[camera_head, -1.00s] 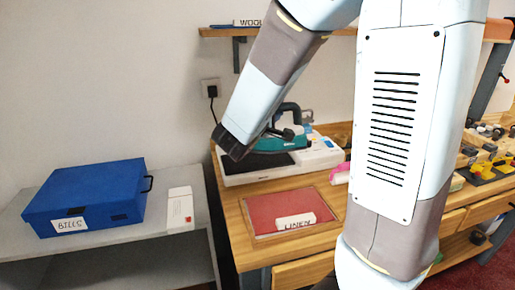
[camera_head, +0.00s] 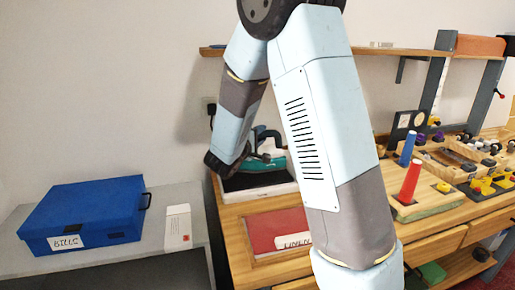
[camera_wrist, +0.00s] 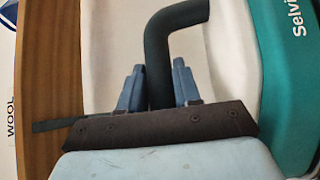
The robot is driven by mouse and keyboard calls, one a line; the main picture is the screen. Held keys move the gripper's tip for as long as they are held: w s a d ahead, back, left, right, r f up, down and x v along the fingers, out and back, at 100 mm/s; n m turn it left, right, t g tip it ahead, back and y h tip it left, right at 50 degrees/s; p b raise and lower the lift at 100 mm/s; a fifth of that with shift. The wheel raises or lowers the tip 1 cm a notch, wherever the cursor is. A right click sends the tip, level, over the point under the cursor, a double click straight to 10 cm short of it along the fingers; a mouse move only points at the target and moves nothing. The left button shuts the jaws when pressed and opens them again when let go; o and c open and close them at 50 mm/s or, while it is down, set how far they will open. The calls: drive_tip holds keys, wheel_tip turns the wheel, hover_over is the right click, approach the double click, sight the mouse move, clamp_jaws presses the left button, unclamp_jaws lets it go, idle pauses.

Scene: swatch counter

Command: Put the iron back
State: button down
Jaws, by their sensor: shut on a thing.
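The iron (camera_head: 275,164) has a teal body and a dark handle. It is over the white stand (camera_head: 232,194) with a dark pad at the left end of the wooden counter; whether it touches the pad I cannot tell. In the wrist view its dark bent handle (camera_wrist: 158,45) rises between the two blue-grey fingers, and its teal side with lettering (camera_wrist: 285,85) shows at the right. My gripper (camera_wrist: 158,68) is shut on the handle. In the head view my arm hides part of the iron and stand.
A red panel (camera_head: 262,229) with a LINEN block (camera_head: 293,241) lies in front of the stand. A blue BILLS box (camera_head: 85,215) and a white card (camera_head: 178,228) lie on the grey table at left. A wooden shelf (camera_head: 375,51) runs above. Pegs and tools fill the counter's right.

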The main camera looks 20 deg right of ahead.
drive_tip(key=shift+w+a+f, duration=0.1)
drive_tip(key=shift+w+f, duration=0.9)
drive_tip(key=shift+f, duration=1.7)
drive_tip(key=c, duration=0.8)
unclamp_jaws()
